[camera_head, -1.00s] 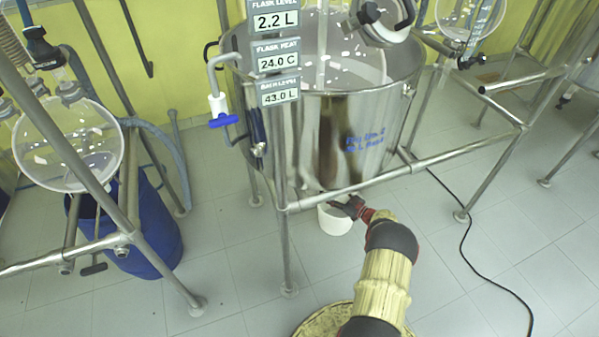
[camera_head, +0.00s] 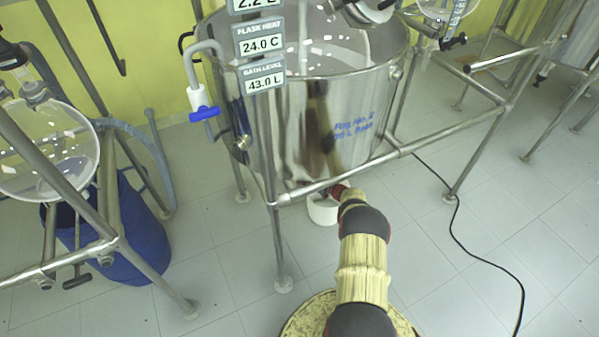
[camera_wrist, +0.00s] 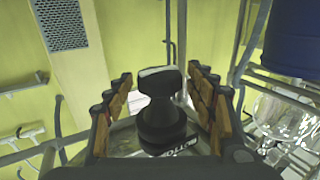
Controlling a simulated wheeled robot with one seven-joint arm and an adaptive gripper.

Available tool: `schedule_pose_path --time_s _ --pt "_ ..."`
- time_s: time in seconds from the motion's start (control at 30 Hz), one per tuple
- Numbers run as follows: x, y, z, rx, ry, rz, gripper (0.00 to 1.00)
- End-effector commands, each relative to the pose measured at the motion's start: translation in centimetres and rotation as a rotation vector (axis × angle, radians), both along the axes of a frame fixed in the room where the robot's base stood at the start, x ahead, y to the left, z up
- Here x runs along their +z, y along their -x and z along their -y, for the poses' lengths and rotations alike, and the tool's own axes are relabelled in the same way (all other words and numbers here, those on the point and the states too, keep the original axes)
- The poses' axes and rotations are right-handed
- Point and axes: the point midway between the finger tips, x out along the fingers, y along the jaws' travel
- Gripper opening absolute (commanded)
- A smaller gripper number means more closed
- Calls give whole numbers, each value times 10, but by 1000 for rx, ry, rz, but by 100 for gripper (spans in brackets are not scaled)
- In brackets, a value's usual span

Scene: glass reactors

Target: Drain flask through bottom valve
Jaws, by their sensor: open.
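A black valve handle (camera_wrist: 160,85) with white lettering on its base stands between the fingers of my gripper (camera_wrist: 161,90) in the wrist view. The tan finger pads are spread on both sides, with visible gaps to the handle. In the head view, my gripper is hidden under the steel bath (camera_head: 300,130), and my arm reaches there from the lower right. The glass flask (camera_head: 320,45) sits inside the bath and shows only in part. A white bucket (camera_head: 322,210) stands on the floor below the bath, partly behind my arm.
A steel tube frame (camera_head: 275,240) carries the bath, with a rail crossing just above my arm. Displays (camera_head: 262,75) read 24.0 C and bath level 43.0 L. A blue-handled tap (camera_head: 203,112) hangs left. A blue barrel (camera_head: 140,240) and a black floor cable (camera_head: 505,270) flank the clear floor.

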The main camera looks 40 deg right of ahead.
Motion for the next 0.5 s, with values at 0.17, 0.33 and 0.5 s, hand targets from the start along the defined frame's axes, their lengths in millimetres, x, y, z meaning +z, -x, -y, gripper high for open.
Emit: schedule_pose_path --time_s 0.17,0.33,0.5 --pt "1 0 0 0 0 0 53" --pt "1 0 0 0 0 0 44" --pt "1 0 0 0 0 0 34"
